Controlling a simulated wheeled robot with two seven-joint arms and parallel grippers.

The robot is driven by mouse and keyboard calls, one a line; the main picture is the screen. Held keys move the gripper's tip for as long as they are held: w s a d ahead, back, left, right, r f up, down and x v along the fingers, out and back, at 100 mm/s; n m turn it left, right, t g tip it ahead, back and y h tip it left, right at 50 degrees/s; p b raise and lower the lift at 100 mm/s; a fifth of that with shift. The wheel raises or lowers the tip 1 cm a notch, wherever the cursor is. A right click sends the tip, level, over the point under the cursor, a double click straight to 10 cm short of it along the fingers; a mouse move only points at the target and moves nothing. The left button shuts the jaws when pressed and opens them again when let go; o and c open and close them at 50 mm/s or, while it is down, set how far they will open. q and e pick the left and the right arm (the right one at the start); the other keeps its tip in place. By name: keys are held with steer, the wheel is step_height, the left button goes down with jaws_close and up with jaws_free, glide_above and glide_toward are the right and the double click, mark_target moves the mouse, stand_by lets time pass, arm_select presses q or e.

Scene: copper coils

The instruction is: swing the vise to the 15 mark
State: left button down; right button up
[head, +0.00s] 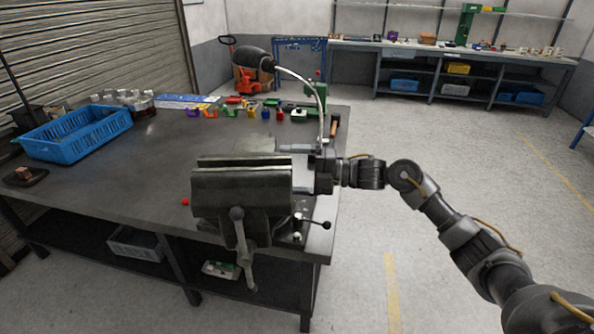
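The vise (240,192) is a dark grey metal block mounted at the front right corner of the workbench (115,185). Its long clamp handle (241,238) hangs down at the front. A small lever with a dark ball end (326,225) sticks out to the right at its base. My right arm comes in from the right, and its gripper (312,174) is at the right side of the vise, at about jaw height. Its fingertips are not clear, so I cannot tell whether they touch the vise. No angle scale or 15 mark is readable. My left gripper is not in view.
A gooseneck lamp (252,60) rises behind the vise. A small red ball (185,201) lies left of the vise. The bench's middle is clear. Open floor (440,150) lies right.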

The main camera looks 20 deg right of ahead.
steer(key=b+v, duration=0.3)
steer(key=v, duration=0.7)
steer(key=shift+s+d+b, duration=0.2)
steer(key=shift+d+b, duration=0.15)
